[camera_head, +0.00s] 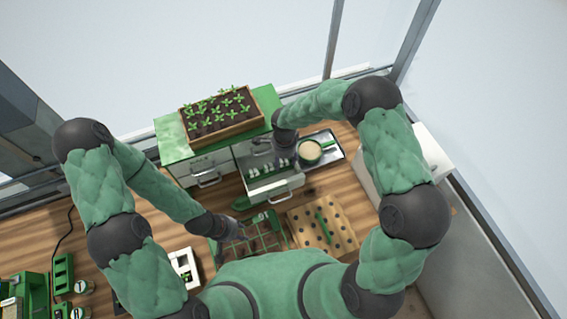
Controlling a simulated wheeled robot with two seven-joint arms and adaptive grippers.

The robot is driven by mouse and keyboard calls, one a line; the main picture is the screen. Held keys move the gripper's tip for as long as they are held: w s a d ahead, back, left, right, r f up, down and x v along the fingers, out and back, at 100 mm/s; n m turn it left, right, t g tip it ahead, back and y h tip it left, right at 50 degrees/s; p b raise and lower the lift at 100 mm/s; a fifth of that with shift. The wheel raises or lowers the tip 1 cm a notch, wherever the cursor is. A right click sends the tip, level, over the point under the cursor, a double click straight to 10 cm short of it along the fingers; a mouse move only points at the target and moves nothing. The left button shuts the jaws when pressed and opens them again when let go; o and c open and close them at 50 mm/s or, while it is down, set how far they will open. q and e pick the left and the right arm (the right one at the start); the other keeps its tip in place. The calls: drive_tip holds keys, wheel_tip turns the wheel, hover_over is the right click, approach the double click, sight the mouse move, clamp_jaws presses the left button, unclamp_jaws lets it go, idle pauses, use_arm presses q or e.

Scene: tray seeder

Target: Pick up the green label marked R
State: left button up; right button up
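An open drawer (277,187) below the green-topped cabinet holds several small white and green pieces (268,168). They are too small to read, so I cannot tell which, if any, is the green label marked R. My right gripper (286,160) is over the drawer's right part and partly hides it; its fingers are too small and dark to tell open from shut. A small green piece (262,216) shows at the tray's upper edge.
A wooden planter of seedlings (217,133) stands on the cabinet (172,134). A wooden board with holes (345,230) lies right of the soil tray. Green equipment (63,272) stands at lower left.

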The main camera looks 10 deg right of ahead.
drive_tip(key=c, duration=0.9)
drive_tip(key=shift+c, duration=0.2)
